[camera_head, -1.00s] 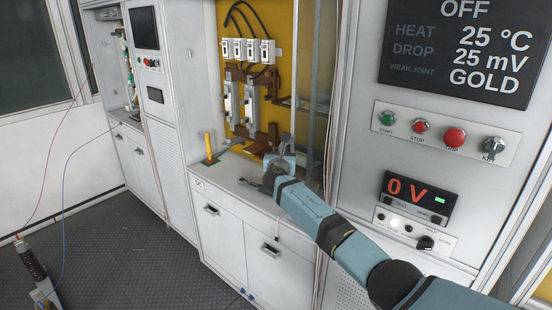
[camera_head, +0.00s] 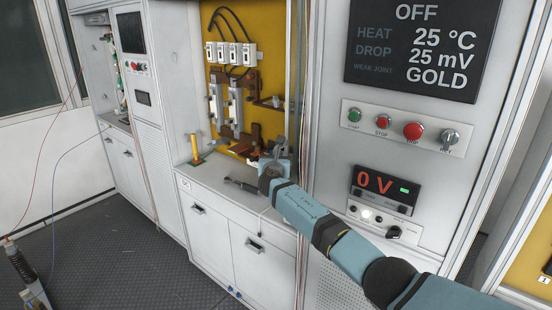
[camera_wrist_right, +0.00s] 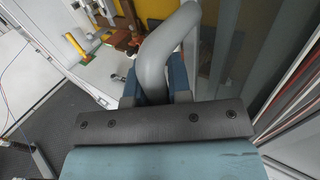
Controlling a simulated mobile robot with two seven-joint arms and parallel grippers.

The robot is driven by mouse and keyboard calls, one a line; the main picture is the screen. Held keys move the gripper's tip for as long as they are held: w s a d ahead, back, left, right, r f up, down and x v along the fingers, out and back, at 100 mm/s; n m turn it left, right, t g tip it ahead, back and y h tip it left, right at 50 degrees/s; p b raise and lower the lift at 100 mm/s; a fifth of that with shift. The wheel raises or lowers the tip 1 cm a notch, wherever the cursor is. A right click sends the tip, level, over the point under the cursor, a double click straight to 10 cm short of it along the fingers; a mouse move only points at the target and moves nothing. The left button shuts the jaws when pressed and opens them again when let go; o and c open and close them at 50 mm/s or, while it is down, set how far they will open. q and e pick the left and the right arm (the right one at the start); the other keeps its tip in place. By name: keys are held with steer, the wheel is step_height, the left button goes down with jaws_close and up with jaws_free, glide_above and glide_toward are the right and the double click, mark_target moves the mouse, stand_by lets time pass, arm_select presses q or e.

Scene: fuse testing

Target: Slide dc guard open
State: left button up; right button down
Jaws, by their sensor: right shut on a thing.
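My right gripper (camera_head: 272,160) is at the right side of the open fuse bay, above the bench. Its fingers are shut on a thick grey curved handle (camera_wrist_right: 165,50), seen close up in the right wrist view. The handle appears to belong to the dc guard, a see-through panel (camera_wrist_right: 232,50) in front of the bay's right part. The guard is hard to make out in the head view, and its full outline cannot be told. My left gripper is in neither view.
The bay holds white fuse holders (camera_head: 233,52), grey fuses (camera_head: 235,103) and copper-brown bars. A yellow-handled tool (camera_head: 195,148) stands on the bench (camera_head: 205,178), and a dark tool (camera_head: 240,184) lies there. The control panel (camera_head: 400,128) is right of the bay; the display reads 0 V.

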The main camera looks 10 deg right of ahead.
steer(key=c, duration=1.1)
jaws_free()
steer(key=shift+d, duration=0.15)
steer(key=shift+o, duration=0.2)
steer(key=shift+s+a, duration=0.25)
steer(key=shift+s, duration=0.15)
steer(key=v, duration=1.3)
steer(key=shift+d+r, duration=0.1)
